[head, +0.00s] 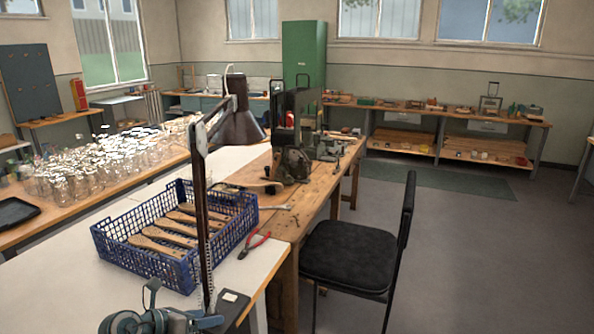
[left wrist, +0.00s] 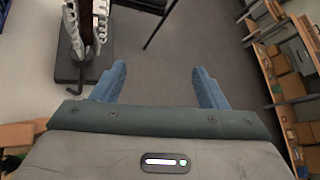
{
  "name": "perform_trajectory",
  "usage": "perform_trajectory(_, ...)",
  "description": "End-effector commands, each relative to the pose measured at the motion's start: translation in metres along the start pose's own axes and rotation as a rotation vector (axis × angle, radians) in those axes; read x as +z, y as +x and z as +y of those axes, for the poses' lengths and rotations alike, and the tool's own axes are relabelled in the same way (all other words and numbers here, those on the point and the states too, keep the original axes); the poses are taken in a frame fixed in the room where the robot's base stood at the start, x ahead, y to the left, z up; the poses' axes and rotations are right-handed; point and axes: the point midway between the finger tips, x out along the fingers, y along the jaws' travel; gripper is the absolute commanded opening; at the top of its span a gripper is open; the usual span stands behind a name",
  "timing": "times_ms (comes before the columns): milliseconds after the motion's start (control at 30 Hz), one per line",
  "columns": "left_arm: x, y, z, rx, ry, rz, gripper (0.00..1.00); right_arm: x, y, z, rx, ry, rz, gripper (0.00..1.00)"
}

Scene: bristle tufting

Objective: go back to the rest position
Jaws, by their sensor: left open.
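My left gripper (left wrist: 159,72) shows in the left wrist view with its two blue fingers spread apart and nothing between them. Beyond the fingers is bare grey floor. In the head view, blue-grey parts at the bottom edge, left of the lamp's foot, may belong to it, but they are cut off and hard to tell apart. My right gripper is not in view.
A dark lamp (head: 201,190) stands at the bench front; its base (left wrist: 75,86) is left of the fingers. A blue crate (head: 120,262) holds several wooden brush blocks. A black chair (head: 350,256) stands right. Floor further right is clear.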

Motion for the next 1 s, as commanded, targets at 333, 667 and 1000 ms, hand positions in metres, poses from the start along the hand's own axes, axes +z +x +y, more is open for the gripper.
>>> perform_trajectory(333, 0.062, -0.071, -0.067, -0.269, -0.547, -0.766, 0.67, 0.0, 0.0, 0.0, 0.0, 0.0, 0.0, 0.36)
perform_trajectory(667, 0.018, -0.161, -0.02, -0.252, -1.373, -1.283, 0.67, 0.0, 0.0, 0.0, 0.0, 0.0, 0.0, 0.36)
perform_trajectory(1000, -0.146, -0.184, -0.012, 0.188, -2.309, -1.428, 0.67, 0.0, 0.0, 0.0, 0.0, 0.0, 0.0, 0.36)
